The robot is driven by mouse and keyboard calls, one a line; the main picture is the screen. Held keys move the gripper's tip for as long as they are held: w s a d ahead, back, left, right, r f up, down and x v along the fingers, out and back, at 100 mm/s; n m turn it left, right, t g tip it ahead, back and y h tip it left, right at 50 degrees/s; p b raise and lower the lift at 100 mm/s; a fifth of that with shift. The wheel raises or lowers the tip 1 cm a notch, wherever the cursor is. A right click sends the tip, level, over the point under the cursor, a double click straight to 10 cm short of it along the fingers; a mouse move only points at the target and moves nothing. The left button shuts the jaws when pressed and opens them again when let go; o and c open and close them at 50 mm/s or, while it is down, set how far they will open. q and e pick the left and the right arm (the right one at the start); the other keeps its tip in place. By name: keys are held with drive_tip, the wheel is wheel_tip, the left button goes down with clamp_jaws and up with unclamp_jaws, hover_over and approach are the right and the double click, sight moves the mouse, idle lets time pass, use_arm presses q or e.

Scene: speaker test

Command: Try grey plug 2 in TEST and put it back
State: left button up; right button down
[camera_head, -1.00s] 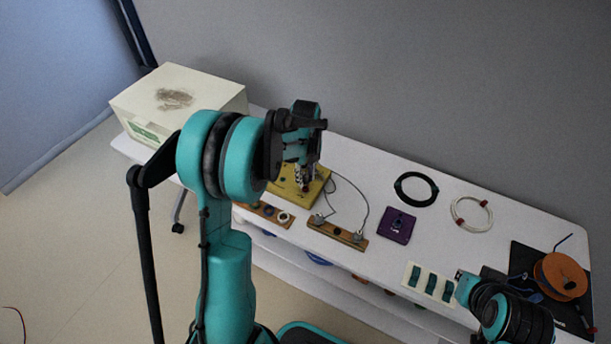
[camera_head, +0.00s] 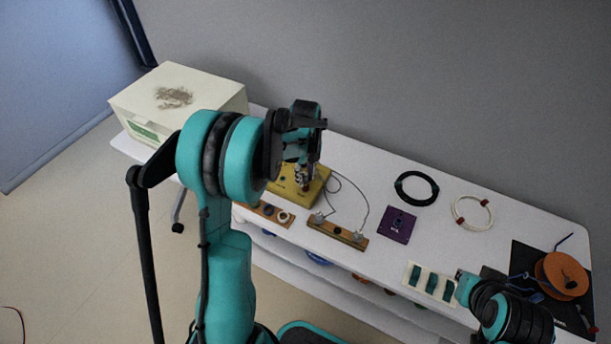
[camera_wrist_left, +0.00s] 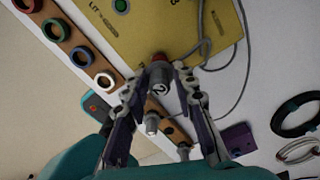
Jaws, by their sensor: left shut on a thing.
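My left gripper (camera_head: 305,180) is over the yellow test box (camera_head: 318,195). In the left wrist view its two fingers (camera_wrist_left: 159,82) are shut on grey plug 2 (camera_wrist_left: 158,76), a grey cylinder marked 2. The plug's far end is at a red ring (camera_wrist_left: 160,57) by the edge of the yellow box (camera_wrist_left: 110,25); I cannot tell how deep it sits. A green lamp (camera_wrist_left: 121,6) shows on the box. Two other grey plugs (camera_head: 318,217) (camera_head: 357,237) stand in a wooden strip (camera_head: 336,231) with cables. My right arm is at lower right; its fingers cannot be made out.
A wooden strip with coloured rings (camera_head: 268,212) lies left of the plug strip. A purple block (camera_head: 397,225), black coil (camera_head: 416,187) and white coil (camera_head: 472,213) lie to the right. An orange spool (camera_head: 562,276) is at far right. A cream box (camera_head: 205,100) stands at far left.

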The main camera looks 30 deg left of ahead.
sight(306, 173)
use_arm(q)
drive_tip(key=shift+f+b, duration=0.65)
drive_tip(key=shift+f, duration=0.25)
idle(0.3)
drive_tip(key=o, duration=1)
drive_tip(key=shift+r, duration=0.1)
drive_tip(key=shift+r+p, duration=2.7)
drive_tip(key=shift+r, duration=1)
